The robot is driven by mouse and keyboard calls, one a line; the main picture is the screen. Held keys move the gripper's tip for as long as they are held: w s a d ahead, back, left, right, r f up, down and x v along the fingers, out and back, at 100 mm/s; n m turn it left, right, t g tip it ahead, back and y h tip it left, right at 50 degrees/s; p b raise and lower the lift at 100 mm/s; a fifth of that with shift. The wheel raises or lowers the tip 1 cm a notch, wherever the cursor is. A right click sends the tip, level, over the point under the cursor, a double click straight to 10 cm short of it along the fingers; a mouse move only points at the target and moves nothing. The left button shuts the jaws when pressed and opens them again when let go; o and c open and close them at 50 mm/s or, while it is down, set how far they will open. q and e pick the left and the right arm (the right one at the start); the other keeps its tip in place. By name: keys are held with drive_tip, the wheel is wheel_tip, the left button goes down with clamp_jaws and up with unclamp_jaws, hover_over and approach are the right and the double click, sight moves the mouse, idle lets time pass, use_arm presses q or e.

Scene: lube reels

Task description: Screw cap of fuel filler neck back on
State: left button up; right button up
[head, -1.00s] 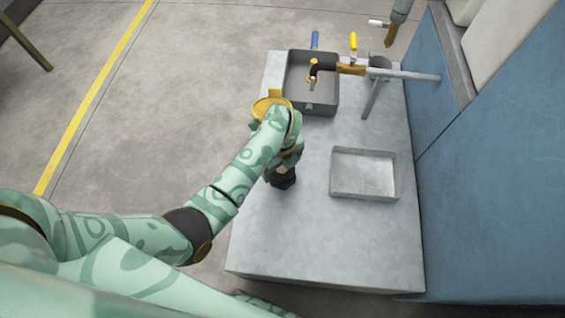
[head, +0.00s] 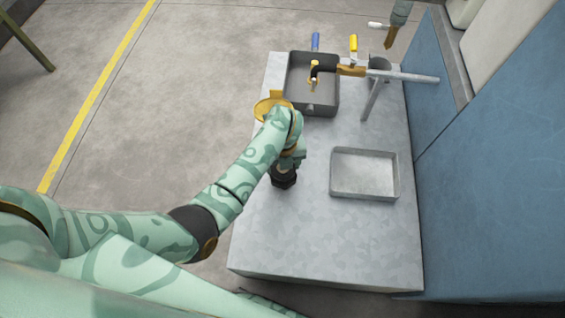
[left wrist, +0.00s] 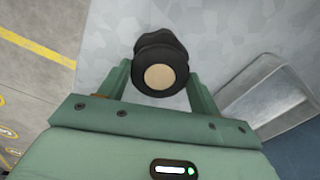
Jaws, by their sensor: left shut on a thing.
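A black, lobed cap (left wrist: 160,48) with a round tan face sits between the two fingers of my left gripper (left wrist: 158,88) in the left wrist view. In the head view the cap (head: 284,179) shows just below my left gripper (head: 291,164), low over the grey table top. The gripper is shut on it. I cannot tell whether the cap touches the table. A round yellow fitting with a raised tab (head: 268,105), possibly the filler neck, is at the table's left edge, partly hidden behind my left wrist.
The grey table (head: 330,245) holds a shallow metal tray (head: 364,193) on the right and a dark square basin (head: 297,98) at the back. A pipe with valves (head: 405,76) crosses behind. A blue wall (head: 495,200) bounds the right. The table's front is clear.

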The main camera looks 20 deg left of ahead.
use_arm(q)
drive_tip(key=m, duration=0.3)
drive_tip(key=shift+r+p, duration=0.1)
drive_tip(key=shift+p, duration=0.3)
drive_tip(key=shift+m, duration=1.1)
use_arm(e)
drive_tip(key=shift+w+r, duration=0.2)
drive_tip(key=shift+r, duration=0.2)
use_arm(q)
drive_tip(key=m+p, duration=0.1)
drive_tip(key=m, duration=0.2)
drive_tip(key=shift+f+m, duration=0.2)
drive_tip(key=shift+m, duration=0.9)
use_arm(e)
drive_tip(key=shift+w+r, duration=0.25)
drive_tip(key=shift+r, duration=0.15)
use_arm(q)
drive_tip(key=shift+m, duration=1.2)
use_arm(e)
drive_tip(key=shift+w+r, duration=0.1)
drive_tip(key=shift+r, duration=0.1)
